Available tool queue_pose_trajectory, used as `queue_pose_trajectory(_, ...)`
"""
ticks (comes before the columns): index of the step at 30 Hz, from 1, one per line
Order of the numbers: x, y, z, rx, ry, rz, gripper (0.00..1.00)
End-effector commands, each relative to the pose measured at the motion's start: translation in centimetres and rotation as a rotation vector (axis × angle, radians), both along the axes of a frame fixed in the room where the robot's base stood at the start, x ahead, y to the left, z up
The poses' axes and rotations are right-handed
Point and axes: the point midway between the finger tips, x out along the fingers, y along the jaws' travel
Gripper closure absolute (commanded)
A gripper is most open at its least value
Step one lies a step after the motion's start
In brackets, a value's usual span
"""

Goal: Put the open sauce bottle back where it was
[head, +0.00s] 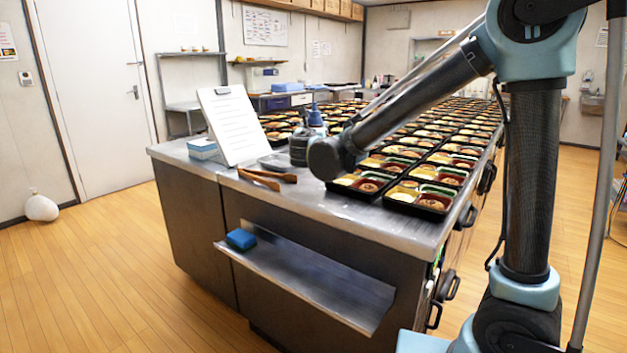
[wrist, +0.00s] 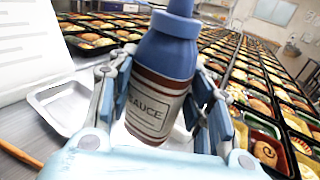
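A sauce bottle (wrist: 152,103) with a blue top and a white label reading "SAUCE" stands between the fingers of my gripper (wrist: 164,88) in the wrist view. The pads lie against its two sides, and the gripper looks shut on it. The bottle leans slightly in that view; its base is hidden. In the head view the bottle's blue top (head: 316,116) shows above my dark gripper (head: 301,146), near the counter's left part. Whether the bottle touches the counter cannot be told.
Many filled bento trays (head: 424,202) cover the steel counter (head: 345,222) to the right and behind. A blue sponge (head: 241,239) sits on the lower shelf (head: 312,284).

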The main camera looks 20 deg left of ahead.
Motion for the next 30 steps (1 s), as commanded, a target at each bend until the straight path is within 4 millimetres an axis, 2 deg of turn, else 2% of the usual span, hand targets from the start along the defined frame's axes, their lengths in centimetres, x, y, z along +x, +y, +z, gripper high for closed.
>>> queue_pose_trajectory(11, -1.1, 1.3, -0.1, 0.0, 0.0, 0.019, 0.59)
queue_pose_trajectory(14, -1.1, 1.4, -1.0, 0.0, 0.0, 0.019, 0.59)
queue_pose_trajectory(21, -1.1, 1.4, -4.7, 0.0, 0.0, 0.02, 0.59)
queue_pose_trajectory(30, -1.1, 1.4, -7.1, 0.0, 0.0, 0.02, 0.59)
